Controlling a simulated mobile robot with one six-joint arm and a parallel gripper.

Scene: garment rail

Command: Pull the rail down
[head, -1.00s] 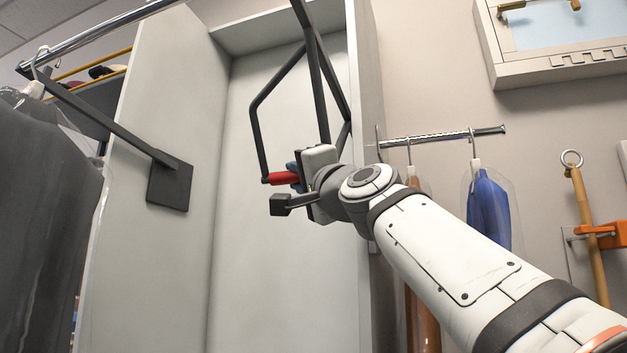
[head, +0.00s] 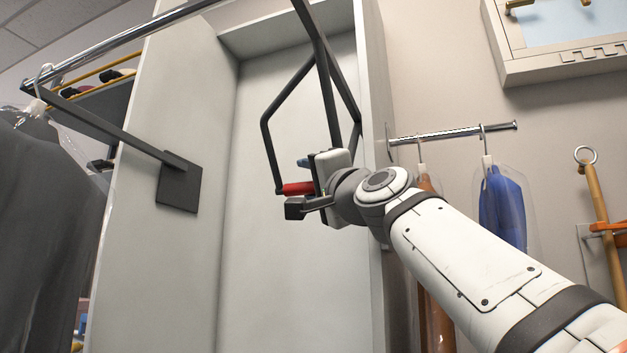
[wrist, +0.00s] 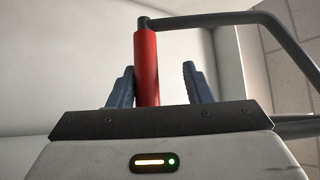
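The chrome rail (head: 120,45) runs high across the upper left, with a dark arm (head: 110,128) joining it to a plate on the cabinet wall. A bent dark bar (head: 266,150) hangs inside the cabinet and ends in a red handle (head: 297,188). My gripper (wrist: 158,66) is at this handle. In the wrist view, the red handle (wrist: 147,65) stands between the two blue fingers, very near the left one, with a clear gap to the right one. The fingers are open. In the head view, the gripper body partly hides them and the handle's right end.
A tall pale cabinet (head: 180,100) encloses the handle. A dark garment (head: 45,220) hangs at the left. On the right wall, a short rail (head: 455,132) carries bagged clothes, including a blue one (head: 503,210). A wooden pole (head: 600,200) stands at the far right.

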